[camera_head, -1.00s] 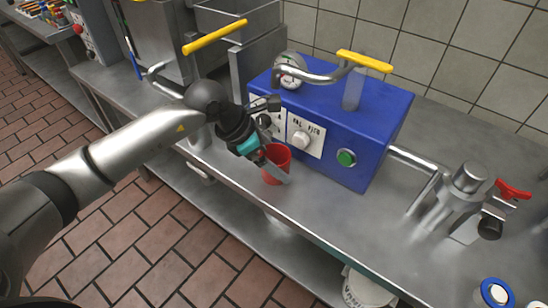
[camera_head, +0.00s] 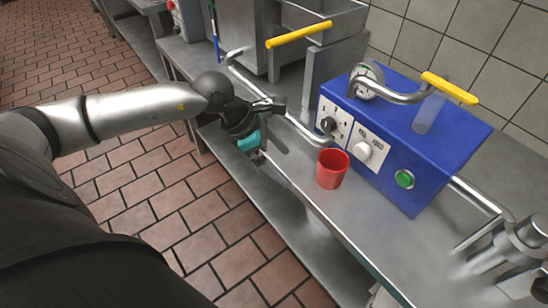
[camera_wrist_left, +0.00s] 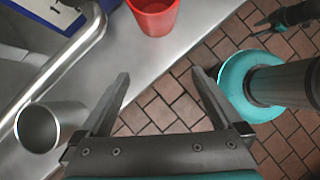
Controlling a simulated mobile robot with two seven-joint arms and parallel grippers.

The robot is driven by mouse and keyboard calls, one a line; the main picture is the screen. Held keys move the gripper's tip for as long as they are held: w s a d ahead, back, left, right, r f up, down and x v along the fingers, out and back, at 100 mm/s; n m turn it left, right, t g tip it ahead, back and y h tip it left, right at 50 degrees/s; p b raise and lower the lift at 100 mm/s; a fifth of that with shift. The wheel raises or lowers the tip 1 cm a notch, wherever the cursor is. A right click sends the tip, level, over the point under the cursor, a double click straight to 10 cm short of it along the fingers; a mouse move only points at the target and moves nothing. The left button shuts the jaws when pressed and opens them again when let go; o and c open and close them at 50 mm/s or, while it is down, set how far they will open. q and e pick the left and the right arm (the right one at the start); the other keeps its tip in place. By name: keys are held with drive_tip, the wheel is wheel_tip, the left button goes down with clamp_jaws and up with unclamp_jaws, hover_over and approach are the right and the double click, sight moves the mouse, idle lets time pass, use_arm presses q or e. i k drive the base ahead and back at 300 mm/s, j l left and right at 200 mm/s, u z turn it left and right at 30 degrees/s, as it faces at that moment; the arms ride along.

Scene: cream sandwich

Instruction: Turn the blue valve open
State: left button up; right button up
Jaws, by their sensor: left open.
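A blue box (camera_head: 455,150) on the counter carries a yellow-handled lever (camera_head: 449,88), a gauge (camera_head: 368,76), a white knob (camera_head: 362,151), a dark knob (camera_head: 327,124) and a green button (camera_head: 404,178). My left gripper (camera_head: 273,127) is open and empty, left of the box and near the counter's front edge. In the left wrist view its fingers (camera_wrist_left: 163,82) are apart with nothing between them. A dark gripper-like part (camera_wrist_left: 284,20), perhaps my right gripper, shows at the top right; its jaws are unclear.
A red cup (camera_head: 332,168) stands on the counter (camera_head: 345,215) in front of the box. A bent metal pipe (camera_head: 285,112) ends beside it. A second yellow handle (camera_head: 298,35) is at the back. Metal fittings (camera_head: 510,250) stand at the right. Brick floor lies left.

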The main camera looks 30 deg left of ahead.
sight(218, 59)
drive_tip(key=u, duration=1.5)
